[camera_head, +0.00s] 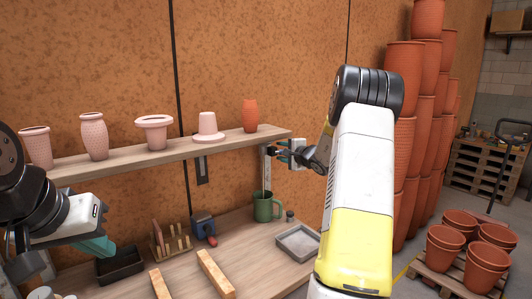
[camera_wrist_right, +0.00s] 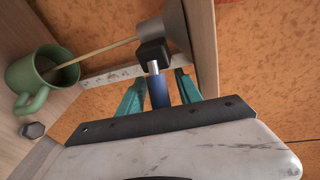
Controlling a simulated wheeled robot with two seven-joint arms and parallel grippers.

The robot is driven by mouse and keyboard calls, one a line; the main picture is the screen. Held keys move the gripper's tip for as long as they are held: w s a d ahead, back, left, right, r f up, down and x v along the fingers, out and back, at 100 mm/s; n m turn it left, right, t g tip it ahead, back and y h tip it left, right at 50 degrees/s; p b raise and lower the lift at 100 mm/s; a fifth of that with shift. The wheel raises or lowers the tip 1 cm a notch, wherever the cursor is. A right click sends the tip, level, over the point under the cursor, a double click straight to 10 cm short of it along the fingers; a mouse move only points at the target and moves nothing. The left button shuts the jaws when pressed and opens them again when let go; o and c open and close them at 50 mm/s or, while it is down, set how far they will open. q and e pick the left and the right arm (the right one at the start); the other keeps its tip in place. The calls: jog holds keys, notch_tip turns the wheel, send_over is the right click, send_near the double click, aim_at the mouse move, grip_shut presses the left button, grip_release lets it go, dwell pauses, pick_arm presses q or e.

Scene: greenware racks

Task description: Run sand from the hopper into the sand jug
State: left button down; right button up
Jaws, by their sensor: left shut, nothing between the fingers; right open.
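The green sand jug (camera_head: 264,210) stands upright on the bench below the end of the shelf. It also shows in the right wrist view (camera_wrist_right: 25,75), with tan sand inside. A thin tan stream runs from the grey hopper outlet (camera_wrist_right: 174,27) into the jug's mouth. A blue handle (camera_wrist_right: 158,92) with a black block at its end is by the outlet. My right gripper (camera_wrist_right: 160,88) is open, its teal fingers on either side of the handle; contact is unclear. My left gripper (camera_head: 98,246) is shut and empty over the bench's left.
A shelf (camera_head: 170,156) of pink and terracotta pots runs above the bench. Stacked terracotta pots (camera_head: 405,110) stand right.

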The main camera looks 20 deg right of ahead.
grip_shut()
dwell(1.4)
